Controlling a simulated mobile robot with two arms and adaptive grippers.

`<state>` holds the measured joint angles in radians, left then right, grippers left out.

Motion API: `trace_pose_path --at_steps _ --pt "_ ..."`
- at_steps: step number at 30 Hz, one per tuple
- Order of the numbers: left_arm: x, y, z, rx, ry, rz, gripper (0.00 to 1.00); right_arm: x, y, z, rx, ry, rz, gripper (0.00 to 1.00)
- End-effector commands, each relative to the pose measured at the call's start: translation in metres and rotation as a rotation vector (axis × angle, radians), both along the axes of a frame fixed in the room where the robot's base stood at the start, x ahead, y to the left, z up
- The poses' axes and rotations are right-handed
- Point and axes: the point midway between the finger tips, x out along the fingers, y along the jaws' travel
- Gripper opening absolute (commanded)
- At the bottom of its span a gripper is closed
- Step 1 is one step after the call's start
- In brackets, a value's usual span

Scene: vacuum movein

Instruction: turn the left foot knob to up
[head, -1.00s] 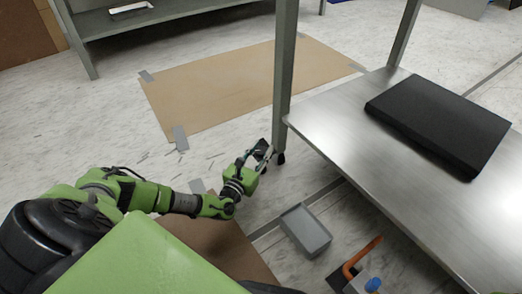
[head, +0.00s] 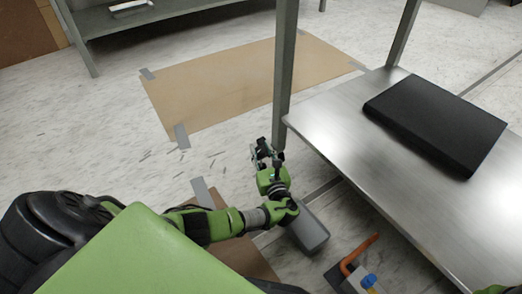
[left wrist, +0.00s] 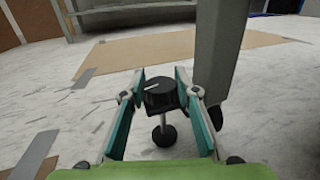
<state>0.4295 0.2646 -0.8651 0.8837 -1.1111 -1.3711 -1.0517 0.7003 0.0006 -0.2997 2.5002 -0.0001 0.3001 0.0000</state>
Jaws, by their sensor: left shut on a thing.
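The left foot knob (left wrist: 160,94) is a black knob with a white mark on top. It shows in the left wrist view between my fingers, above a thin stem with a round black foot. The white mark points to the left and slightly toward me. My left gripper (head: 266,147) is shut on the knob, with a finger on each side of it (left wrist: 160,98). In the head view it is beside the lower end of the grey table leg (head: 283,80), and its fingers hide most of the knob. My right gripper is not in view.
The steel shelf (head: 330,120) with a black flat case (head: 435,122) is to the right of the leg. A grey bin (head: 308,232) lies on the floor close to my left forearm. A brown floor sheet (head: 215,80) lies behind. The floor left of the gripper is clear.

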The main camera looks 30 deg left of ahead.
Motion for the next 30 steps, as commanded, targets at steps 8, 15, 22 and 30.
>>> trace_pose_path --at_steps 8,15,22,30 --pt "0.001 -0.002 -0.006 -0.001 -0.001 0.254 0.07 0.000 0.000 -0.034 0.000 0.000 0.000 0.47" --pt "0.000 -0.001 -0.004 0.000 0.000 0.385 0.07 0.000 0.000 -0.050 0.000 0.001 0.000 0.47" --pt "-0.001 0.000 -0.002 0.002 0.000 0.456 0.07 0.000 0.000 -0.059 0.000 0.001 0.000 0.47" --pt "-0.001 0.001 -0.001 0.001 -0.001 0.488 0.07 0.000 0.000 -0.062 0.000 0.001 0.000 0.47"
